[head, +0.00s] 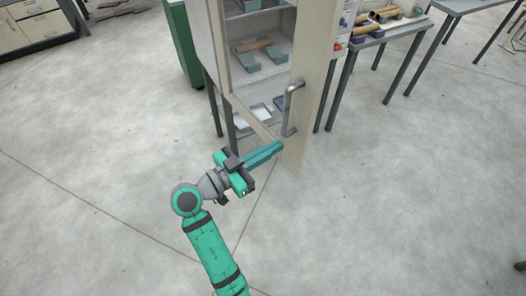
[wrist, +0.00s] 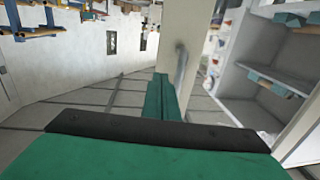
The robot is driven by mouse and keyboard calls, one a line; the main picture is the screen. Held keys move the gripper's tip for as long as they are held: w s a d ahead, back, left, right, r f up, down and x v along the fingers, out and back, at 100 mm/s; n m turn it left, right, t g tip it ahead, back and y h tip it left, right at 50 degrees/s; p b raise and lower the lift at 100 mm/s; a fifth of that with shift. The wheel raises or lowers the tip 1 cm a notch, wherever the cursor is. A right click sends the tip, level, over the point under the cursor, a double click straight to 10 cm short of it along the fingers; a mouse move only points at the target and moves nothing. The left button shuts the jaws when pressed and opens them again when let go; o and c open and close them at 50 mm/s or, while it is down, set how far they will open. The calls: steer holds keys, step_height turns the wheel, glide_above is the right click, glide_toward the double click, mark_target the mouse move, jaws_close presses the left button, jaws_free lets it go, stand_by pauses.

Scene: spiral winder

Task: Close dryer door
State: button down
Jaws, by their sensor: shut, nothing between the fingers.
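The dryer (head: 212,45) is a pale cabinet on dark legs at the top middle of the head view. Its door (head: 313,85) stands open on the right side, with a grey bar handle (head: 290,110) on it. In the wrist view the door (wrist: 188,40) is seen nearly edge-on, with the handle (wrist: 180,62) blurred. My gripper (head: 280,146) is shut and empty, its teal fingers pointing at the lower part of the door, below the handle. I cannot tell whether the fingertips touch the door. The fingers also show in the wrist view (wrist: 163,78).
Inside the dryer, shelves hold brown rolls on blue-grey supports (head: 262,60). A green cabinet (head: 184,45) stands left of the dryer. A table with tubes (head: 385,38) stands to the right, behind the door. The floor in front and at right is clear.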

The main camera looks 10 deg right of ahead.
mark_target(305, 129)
steer(key=x, duration=0.8)
steer(key=shift+w+d, duration=0.1)
steer(key=shift+d, duration=0.1)
steer(key=shift+w+d, duration=0.1)
